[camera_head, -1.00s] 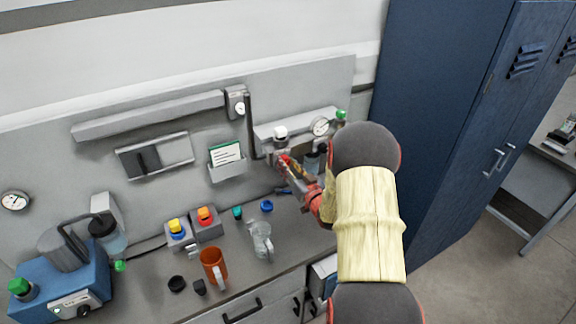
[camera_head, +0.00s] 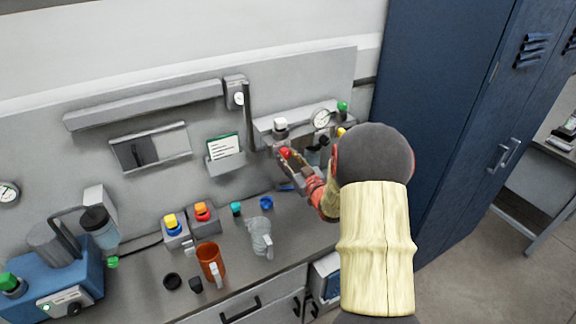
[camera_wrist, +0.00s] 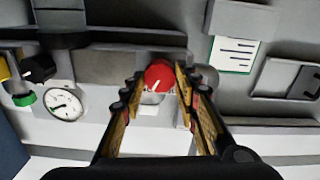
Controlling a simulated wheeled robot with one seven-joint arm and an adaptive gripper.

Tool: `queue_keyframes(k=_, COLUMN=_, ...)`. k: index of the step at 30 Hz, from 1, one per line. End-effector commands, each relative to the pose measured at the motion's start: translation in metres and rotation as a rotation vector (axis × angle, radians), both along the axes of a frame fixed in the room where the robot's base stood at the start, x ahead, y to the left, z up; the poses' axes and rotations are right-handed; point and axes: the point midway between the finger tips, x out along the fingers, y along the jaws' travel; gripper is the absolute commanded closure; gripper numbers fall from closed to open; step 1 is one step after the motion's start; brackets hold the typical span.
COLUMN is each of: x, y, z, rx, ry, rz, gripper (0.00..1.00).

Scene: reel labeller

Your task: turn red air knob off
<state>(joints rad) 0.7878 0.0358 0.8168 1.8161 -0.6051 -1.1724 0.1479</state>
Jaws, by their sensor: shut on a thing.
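The red air knob (camera_wrist: 159,76) is round with a pale pointer mark and sits on the grey air unit on the back panel. In the wrist view it lies between the tips of my gripper (camera_wrist: 158,84), whose two fingers stand on either side of it. The pointer mark is tilted. In the head view the red knob (camera_head: 285,153) shows at the tip of my gripper (camera_head: 288,160), partly covered by the fingers and arm. My gripper is shut on the knob.
A pressure gauge (camera_head: 321,118), a white cap (camera_head: 280,125) and a green knob (camera_head: 343,106) sit close around the air unit. A card holder (camera_head: 226,165) hangs to the left. A glass jug (camera_head: 260,238) and an orange mug (camera_head: 210,262) stand on the bench below.

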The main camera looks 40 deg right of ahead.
Motion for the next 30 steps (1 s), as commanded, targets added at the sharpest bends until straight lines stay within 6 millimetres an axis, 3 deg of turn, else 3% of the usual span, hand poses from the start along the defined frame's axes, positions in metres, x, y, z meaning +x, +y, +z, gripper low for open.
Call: queue_keyframes(k=30, x=0.0005, y=0.0023, z=-0.0070, rx=-0.933, ry=0.222, rz=0.000, gripper=0.94)
